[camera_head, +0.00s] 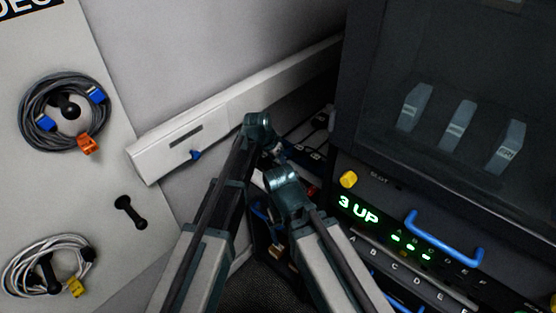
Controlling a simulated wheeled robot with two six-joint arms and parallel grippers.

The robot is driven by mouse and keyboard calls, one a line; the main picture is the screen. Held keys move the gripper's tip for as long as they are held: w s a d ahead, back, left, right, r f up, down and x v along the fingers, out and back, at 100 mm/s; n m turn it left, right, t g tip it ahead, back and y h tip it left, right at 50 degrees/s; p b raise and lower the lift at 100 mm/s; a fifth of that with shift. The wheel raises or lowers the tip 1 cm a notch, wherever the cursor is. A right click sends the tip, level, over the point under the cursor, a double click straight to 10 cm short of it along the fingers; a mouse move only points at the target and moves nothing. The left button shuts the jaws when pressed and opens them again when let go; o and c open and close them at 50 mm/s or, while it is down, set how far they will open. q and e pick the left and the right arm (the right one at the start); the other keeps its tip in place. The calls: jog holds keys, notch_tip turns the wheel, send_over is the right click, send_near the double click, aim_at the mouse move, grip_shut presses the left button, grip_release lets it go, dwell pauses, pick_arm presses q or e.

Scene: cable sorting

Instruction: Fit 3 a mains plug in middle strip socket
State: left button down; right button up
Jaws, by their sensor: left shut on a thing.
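My left gripper (272,148) is at the far end of the left arm, low beside the rack and below the white wall trunking. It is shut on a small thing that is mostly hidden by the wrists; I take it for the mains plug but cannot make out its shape. My right arm's wrist sits just in front of it, and its fingers are hidden. A dark strip (308,153) with small blue and white marks lies just right of the left gripper. Its sockets are too small to tell apart. A dark plug-like block (321,121) stands behind it.
The rack (470,215) with a blue handle (445,238), a yellow knob (348,179) and a green "3 UP" display fills the right. White trunking (190,130) runs along the wall. Coiled cables (62,85) hang on the left board. The gap around both wrists is tight.

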pick_arm(q)
jog(key=shift+f+b, duration=0.55)
jog(key=shift+f, duration=0.1)
dwell(0.6)
dwell(0.3)
grip_release()
dwell(0.4)
jog(key=shift+r, duration=0.1)
jog(key=shift+r+p, duration=3.5)
jog(key=shift+p, duration=0.05)
jog(key=shift+f, duration=0.25)
